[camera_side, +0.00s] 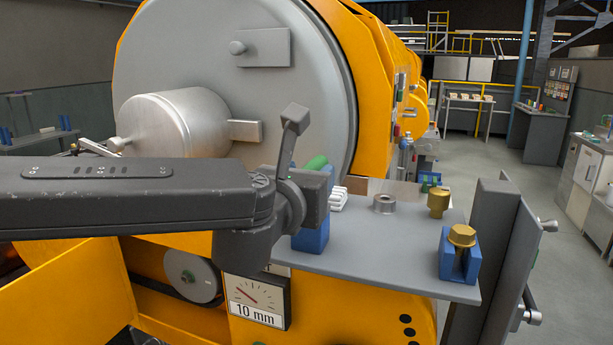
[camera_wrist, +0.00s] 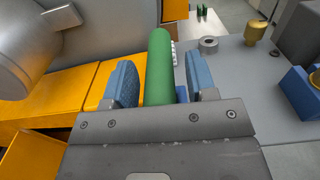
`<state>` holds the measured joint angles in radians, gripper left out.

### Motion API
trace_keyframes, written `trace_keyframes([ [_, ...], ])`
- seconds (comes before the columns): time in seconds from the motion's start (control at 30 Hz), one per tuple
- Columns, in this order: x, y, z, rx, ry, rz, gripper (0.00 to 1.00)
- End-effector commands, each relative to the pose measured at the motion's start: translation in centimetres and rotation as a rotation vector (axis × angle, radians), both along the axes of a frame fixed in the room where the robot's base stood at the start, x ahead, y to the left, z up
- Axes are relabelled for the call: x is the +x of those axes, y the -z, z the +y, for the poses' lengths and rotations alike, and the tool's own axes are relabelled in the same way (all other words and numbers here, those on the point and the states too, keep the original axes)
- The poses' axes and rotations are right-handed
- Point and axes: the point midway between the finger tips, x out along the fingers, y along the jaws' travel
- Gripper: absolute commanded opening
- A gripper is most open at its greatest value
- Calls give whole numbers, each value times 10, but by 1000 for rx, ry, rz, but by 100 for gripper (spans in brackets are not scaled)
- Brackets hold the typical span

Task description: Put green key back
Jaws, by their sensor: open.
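The green key (camera_wrist: 159,68) shows as a green cylinder between the two blue fingers of my gripper (camera_wrist: 160,82) in the wrist view. Gaps show on both sides of it, so the gripper is open around it and not clamped. In the side view only part of the green key (camera_side: 316,162) shows behind my dark gripper (camera_side: 318,188). A blue holder (camera_side: 312,238) stands on the grey shelf (camera_side: 385,245) below the gripper. Its top is hidden, so I cannot tell how the key sits in it.
A white ribbed piece (camera_side: 338,199), a steel ring (camera_side: 384,204) and a brass piece (camera_side: 438,203) are on the shelf. A second blue holder (camera_side: 459,262) bears a brass knob (camera_side: 461,236) at the right. A large grey drum (camera_side: 240,100) rises behind. The shelf's middle is clear.

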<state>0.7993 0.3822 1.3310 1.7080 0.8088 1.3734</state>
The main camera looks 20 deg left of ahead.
Motion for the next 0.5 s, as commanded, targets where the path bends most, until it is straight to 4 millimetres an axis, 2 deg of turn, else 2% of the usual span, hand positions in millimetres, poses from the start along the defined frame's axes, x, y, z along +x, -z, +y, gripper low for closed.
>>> trace_keyframes([
  [0.17,-14,1,-1,1,2,0,52],
  [0.5,-88,-6,-3,-1,5,0,52],
])
